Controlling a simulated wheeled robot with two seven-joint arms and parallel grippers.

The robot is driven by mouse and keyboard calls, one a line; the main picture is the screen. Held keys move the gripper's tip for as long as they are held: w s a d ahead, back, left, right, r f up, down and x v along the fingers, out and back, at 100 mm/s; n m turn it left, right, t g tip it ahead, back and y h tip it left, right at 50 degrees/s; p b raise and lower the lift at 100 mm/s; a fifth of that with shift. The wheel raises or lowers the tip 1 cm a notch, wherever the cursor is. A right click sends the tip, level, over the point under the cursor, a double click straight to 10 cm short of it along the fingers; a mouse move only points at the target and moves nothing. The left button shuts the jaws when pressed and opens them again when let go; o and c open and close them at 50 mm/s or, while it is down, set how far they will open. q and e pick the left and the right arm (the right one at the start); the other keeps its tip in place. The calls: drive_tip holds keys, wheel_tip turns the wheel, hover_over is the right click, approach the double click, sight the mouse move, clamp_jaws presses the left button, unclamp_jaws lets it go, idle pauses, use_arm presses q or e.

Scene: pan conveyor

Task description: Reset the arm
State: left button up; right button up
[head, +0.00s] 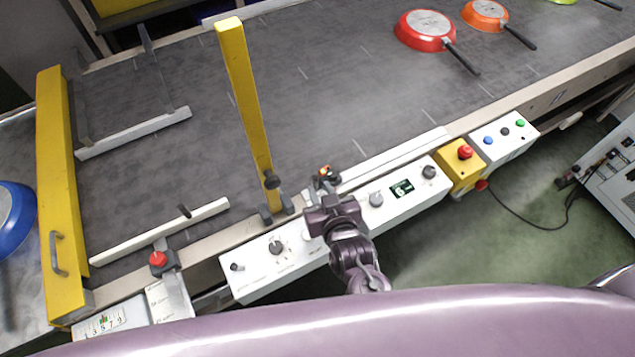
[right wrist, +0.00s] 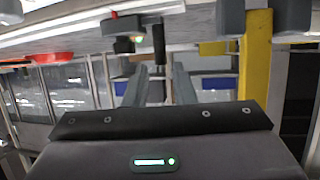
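My right gripper (head: 329,195) is at the near edge of the conveyor, above the white control box, with its dark purple arm coming up from the bottom. In the right wrist view its two grey fingers (right wrist: 157,82) stand apart with nothing visible between them. A small sensor with red and green parts (right wrist: 130,32) shows beyond the fingers; in the head view it sits on the conveyor rail just past the gripper. My left arm and gripper are not in view.
The conveyor belt (head: 330,95) carries a red pan (head: 424,28) and an orange pan (head: 484,14) at the upper right. A yellow bar (head: 243,100) stands left of the gripper. The white control box (head: 255,270) has knobs; a yellow emergency-stop box (head: 457,178) is right. A blue pan (head: 12,215) is far left.

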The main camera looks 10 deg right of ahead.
drive_tip(key=shift+s, duration=0.15)
drive_tip(key=shift+d+r, duration=0.1)
drive_tip(key=shift+d, duration=0.05)
idle(0.4)
drive_tip(key=s+d+r+g+h, duration=0.2)
drive_tip(key=s+d+r+g, duration=0.5)
drive_tip(key=s+d+g, duration=0.5)
wheel_tip(320, 180, down, 29)
drive_tip(key=s+d+f, duration=0.2)
drive_tip(key=s+f, duration=0.8)
drive_tip(key=s+d+f, duration=0.2)
drive_tip(key=s+f, duration=0.8)
drive_tip(key=shift+s+n+b, duration=0.3)
drive_tip(key=shift+b, duration=0.05)
